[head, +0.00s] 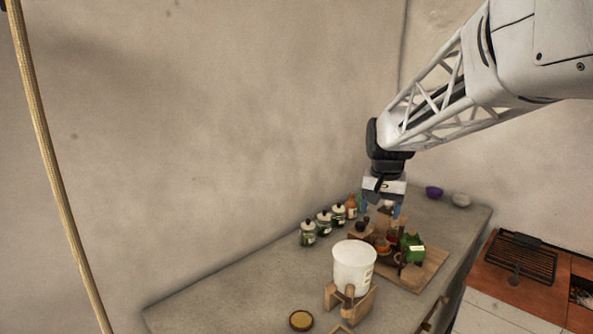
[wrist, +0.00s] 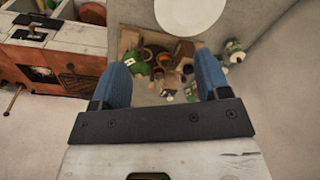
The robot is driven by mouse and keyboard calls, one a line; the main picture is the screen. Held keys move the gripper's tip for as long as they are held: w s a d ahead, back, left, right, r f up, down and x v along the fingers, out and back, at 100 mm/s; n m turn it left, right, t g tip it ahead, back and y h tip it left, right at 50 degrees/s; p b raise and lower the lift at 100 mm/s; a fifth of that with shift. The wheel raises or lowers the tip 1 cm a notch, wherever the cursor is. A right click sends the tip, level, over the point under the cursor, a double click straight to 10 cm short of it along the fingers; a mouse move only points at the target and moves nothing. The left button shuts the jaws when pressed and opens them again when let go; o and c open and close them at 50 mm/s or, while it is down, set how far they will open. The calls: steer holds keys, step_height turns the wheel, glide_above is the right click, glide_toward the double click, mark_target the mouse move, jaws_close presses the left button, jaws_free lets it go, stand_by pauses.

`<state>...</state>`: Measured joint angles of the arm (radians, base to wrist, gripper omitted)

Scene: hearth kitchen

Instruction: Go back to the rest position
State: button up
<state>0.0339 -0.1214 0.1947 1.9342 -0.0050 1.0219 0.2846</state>
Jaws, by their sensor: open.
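My gripper (head: 381,211) hangs from the arm, pointing down above the counter in the head view. Its two blue fingers stand wide apart, with nothing between them in the wrist view (wrist: 162,80). Below it, a wooden board (head: 428,272) carries a green box (head: 411,248) and several small dark and orange items. The fingers look to be above these things. Part of the board is hidden behind the items.
A white tub (head: 353,266) stands on a wooden stand (head: 364,303) at the counter's front. Several bottles (head: 324,222) line the wall side. A purple bowl (head: 434,192) and a pale bowl (head: 461,200) sit at the far end. A grill grate (head: 521,258) lies to the right.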

steer(key=s+a+f+n, duration=0.1)
steer(key=s+f, duration=0.2)
steer(key=s, duration=1.4)
steer(key=s+f+n+t, duration=0.1)
steer(key=s+f+n, duration=0.1)
steer(key=s, duration=1.5)
steer(key=shift+s+a+f, duration=0.15)
steer(key=shift+a+f, duration=0.25)
